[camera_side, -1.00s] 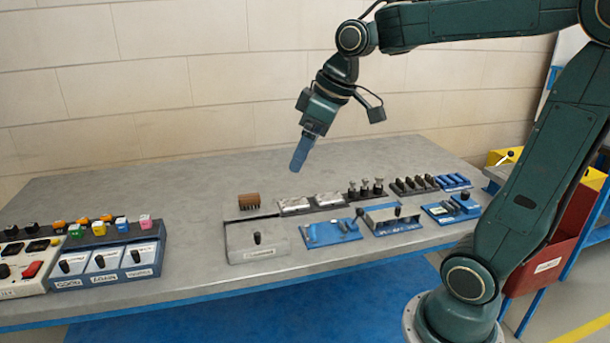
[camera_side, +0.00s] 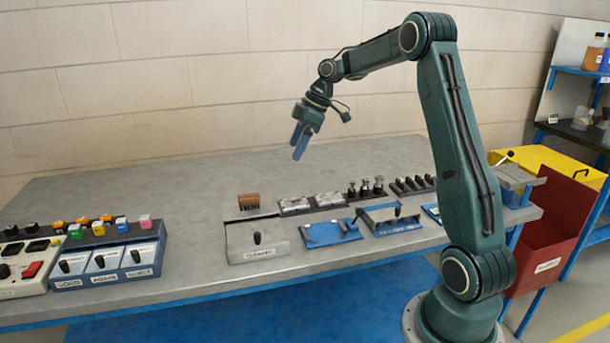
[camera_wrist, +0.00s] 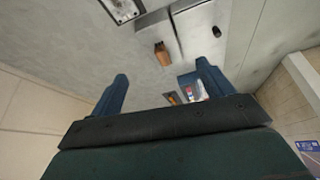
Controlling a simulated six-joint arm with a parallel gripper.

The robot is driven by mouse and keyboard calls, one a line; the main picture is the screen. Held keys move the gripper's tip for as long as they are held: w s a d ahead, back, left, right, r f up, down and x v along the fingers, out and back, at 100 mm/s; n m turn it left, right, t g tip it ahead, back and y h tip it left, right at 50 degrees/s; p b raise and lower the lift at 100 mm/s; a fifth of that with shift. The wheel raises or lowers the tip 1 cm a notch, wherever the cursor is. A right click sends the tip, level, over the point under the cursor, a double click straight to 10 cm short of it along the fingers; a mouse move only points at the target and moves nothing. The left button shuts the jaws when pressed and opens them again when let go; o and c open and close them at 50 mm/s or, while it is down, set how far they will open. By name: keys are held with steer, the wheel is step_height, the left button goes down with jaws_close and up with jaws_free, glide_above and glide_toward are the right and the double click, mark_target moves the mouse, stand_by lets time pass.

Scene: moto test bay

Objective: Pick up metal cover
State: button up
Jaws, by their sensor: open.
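Two flat silvery pieces lie on dark trays in the middle of the bench; the left one (camera_side: 295,203) and the right one (camera_side: 328,198) look like metal covers, but I cannot tell which one the task means. My gripper (camera_side: 297,148) hangs above and behind them, well clear of the bench. Its fingers are apart with nothing held. In the wrist view my gripper (camera_wrist: 163,85) shows both blue fingers spread wide. The silvery pieces are hard to make out there.
A brown brush-like block (camera_side: 249,201) stands left of the silvery pieces, behind a grey box with a black knob (camera_side: 257,239). Blue fixtures (camera_side: 331,232) lie in front. Button boxes (camera_side: 107,260) fill the bench's left. A red bin (camera_side: 548,240) stands at right. The rear bench is clear.

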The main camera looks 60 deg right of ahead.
steer(key=s+d+f+n+y, duration=0.1)
steer(key=d+f, duration=0.8)
steer(key=d, duration=0.2)
steer(key=shift+f+n, duration=0.25)
steer(key=shift+n, duration=0.15)
glide_above(295, 202)
steer(key=s+d, duration=0.2)
steer(key=shift+s+d+f, duration=0.1)
steer(key=shift+f, duration=1.75)
steer(key=shift+s+d+f, duration=0.1)
steer(key=shift+f, duration=1.75)
steer(key=shift+x, duration=2.55)
